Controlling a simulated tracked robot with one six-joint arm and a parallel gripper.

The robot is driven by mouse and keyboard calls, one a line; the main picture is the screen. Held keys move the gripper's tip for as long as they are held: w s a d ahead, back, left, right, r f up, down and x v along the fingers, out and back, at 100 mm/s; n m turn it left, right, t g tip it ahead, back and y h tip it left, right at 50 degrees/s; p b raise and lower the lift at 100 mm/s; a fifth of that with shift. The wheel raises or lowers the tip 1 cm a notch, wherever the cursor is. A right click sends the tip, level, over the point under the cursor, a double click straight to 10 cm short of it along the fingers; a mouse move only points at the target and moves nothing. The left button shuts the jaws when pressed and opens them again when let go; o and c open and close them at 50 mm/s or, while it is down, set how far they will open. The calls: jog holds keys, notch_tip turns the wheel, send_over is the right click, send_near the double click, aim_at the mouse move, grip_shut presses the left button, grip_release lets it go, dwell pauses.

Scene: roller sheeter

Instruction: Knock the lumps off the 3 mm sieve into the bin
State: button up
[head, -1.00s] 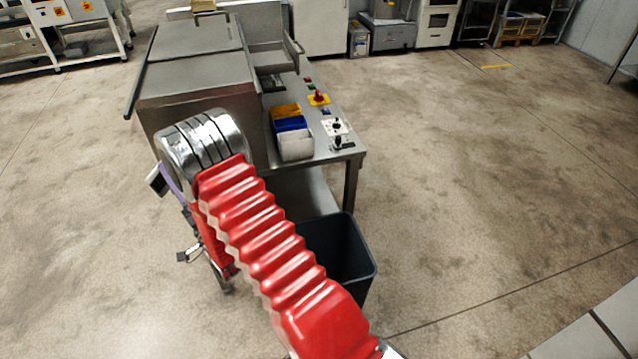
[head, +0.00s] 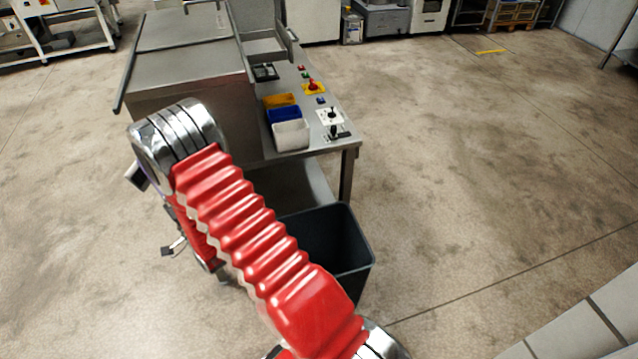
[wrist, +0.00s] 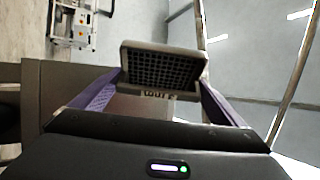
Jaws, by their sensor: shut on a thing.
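My gripper (wrist: 162,82) has purple fingers and is shut on a sieve (wrist: 160,68), a rectangular frame with a dark mesh, in the wrist view. One finger is at each side of the frame. Lettering on the frame's lower edge is too small to read. I cannot make out any lumps on the mesh. The dark, open bin (head: 352,262) stands on the floor in the head view, in front of the machine's table and right of my red arm. My arm covers part of the bin. The gripper and sieve are mostly hidden behind my arm there.
The steel machine (head: 190,65) and its table stand just beyond my arm. On the table are a yellow tub (head: 279,101), a blue tub (head: 285,115), a white tub (head: 292,134) and a control panel (head: 331,117). The floor (head: 470,150) to the right is clear.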

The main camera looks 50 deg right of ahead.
jog(key=shift+r, duration=0.15)
jog(key=n+y, duration=0.1)
jog(key=y, duration=0.1)
jog(key=w+r+n+g+y, duration=0.1)
jog(key=y, duration=0.1)
jog(key=w+r+n+g+y, duration=0.1)
jog(key=y, duration=0.1)
jog(key=shift+w+d+r+n, duration=0.25)
jog(key=shift+n, duration=0.15)
jog(key=shift+w+d+r+n+g+y, duration=0.1)
jog(key=shift+d+r+n+g+y, duration=0.05)
jog(key=shift+n+g+y, duration=0.3)
jog(key=shift+w+d+r+n+g+y, duration=0.15)
jog(key=shift+n+g+y, duration=0.15)
jog(key=shift+y, duration=0.25)
jog(key=s+d+f+n+g+y, duration=0.1)
jog(key=s+d+f+n+g, duration=0.4)
jog(key=s+d, duration=0.4)
jog(key=s+d+f+n+g+y, duration=0.2)
jog(key=s+d+f+n+g, duration=0.2)
jog(key=d, duration=1)
jog(key=s+d+f+n+g+y, duration=0.1)
jog(key=s+d+f+n+g, duration=0.4)
jog(key=s+d+n+g, duration=0.4)
jog(key=s+d+g, duration=0.2)
jog(key=s+g, duration=0.1)
jog(key=s, duration=0.3)
jog(key=shift+d+f+n+g+y, duration=0.3)
jog(key=shift+f+n+g+y, duration=0.05)
jog(key=shift+y, duration=0.05)
